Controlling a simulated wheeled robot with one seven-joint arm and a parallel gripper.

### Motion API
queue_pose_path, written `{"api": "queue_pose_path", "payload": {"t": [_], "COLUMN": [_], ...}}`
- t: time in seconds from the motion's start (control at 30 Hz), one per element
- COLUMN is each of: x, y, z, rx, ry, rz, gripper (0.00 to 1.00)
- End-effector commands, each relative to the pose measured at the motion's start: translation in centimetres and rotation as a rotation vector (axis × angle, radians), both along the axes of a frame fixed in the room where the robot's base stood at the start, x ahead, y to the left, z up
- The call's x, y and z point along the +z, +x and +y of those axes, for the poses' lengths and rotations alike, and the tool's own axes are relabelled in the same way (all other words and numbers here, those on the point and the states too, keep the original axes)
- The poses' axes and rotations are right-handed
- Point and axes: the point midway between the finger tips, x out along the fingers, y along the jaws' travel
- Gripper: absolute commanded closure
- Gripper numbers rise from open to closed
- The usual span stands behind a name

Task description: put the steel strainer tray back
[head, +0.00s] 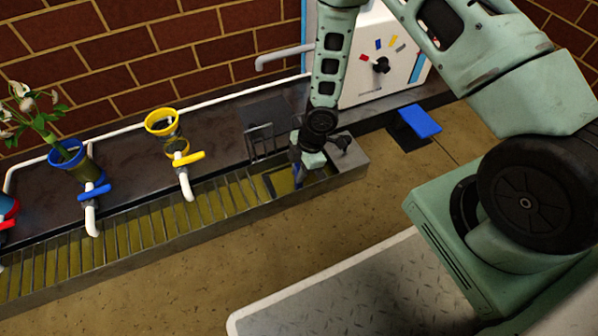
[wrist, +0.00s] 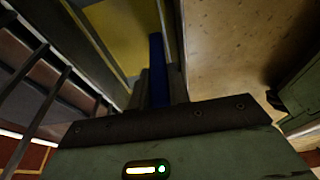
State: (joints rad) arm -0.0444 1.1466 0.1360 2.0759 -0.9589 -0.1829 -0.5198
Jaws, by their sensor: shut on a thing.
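My gripper (head: 298,168) points down over the right end of the long trough in the head view. It is shut on a narrow blue grip (wrist: 157,70), seen between the fingers in the wrist view. The blue grip appears to belong to the steel strainer tray (head: 268,186), whose frame shows low in the trough's open right end. My gripper hides much of the tray, and I cannot tell whether it is fully seated.
The trough (head: 205,238) has slats along its left part. An upright metal rack (head: 259,143) stands just left of my gripper. Yellow (head: 188,158) and blue (head: 95,192) taps overhang the trough. A blue pad (head: 420,120) lies to the right. Open floor (head: 390,200) lies in front.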

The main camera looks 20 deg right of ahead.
Motion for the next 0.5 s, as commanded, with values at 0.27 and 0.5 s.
{"api": "queue_pose_path", "payload": {"t": [0.27, 0.5], "x": [-0.26, -0.25], "y": [-0.04, -0.04], "z": [0.00, 0.01], "rx": [0.000, 0.000], "ry": [0.000, 0.000], "rz": [0.001, 0.001], "gripper": [0.60, 0.60]}}
